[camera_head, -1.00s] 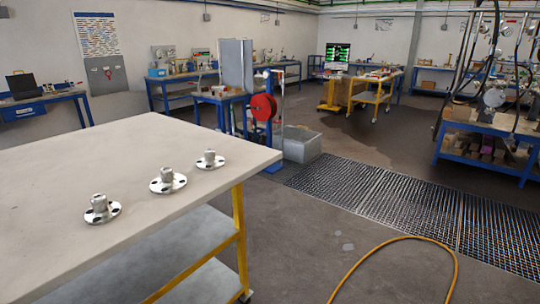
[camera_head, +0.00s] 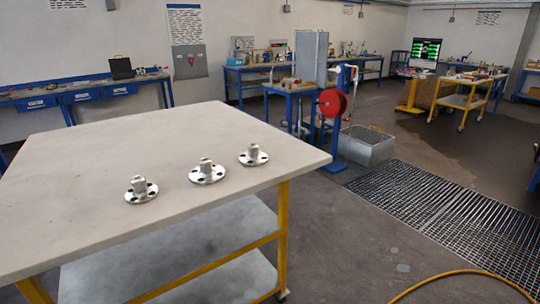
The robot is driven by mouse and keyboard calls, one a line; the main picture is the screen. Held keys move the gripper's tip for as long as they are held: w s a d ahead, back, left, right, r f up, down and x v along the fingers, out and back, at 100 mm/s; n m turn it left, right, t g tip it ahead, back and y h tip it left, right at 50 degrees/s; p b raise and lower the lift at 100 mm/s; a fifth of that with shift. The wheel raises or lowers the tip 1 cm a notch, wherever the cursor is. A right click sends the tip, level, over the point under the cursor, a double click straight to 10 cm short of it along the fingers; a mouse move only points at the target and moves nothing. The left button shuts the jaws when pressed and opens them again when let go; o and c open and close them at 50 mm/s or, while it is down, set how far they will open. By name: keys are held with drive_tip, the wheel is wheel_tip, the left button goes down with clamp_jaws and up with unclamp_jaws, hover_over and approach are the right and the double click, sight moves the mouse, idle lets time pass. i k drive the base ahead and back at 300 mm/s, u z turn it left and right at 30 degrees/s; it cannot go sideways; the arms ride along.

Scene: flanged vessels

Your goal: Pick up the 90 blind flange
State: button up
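Three metal flanged parts stand in a slanting row on the pale tabletop (camera_head: 90,170). Each has a round disc with dark bolt holes and a raised grey piece on top. The left flange (camera_head: 141,191) is nearest the table's front edge. The middle flange (camera_head: 207,172) looks the widest. The right flange (camera_head: 253,155) is farthest back and looks the smallest. I cannot read any size marks, so I cannot tell which is the 90 blind flange. My gripper is not in view.
The table has yellow legs (camera_head: 283,235) and grey lower shelves. The floor to its right is open, with a metal grating (camera_head: 450,215) and a yellow hose (camera_head: 465,273). A red reel (camera_head: 332,102) and a grey bin (camera_head: 368,147) stand behind the table. Blue workbenches line the wall.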

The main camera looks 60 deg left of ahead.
sight(253, 158)
drive_tip(key=z, duration=0.1)
drive_tip(key=i, duration=1.5)
drive_tip(key=u, duration=2.05)
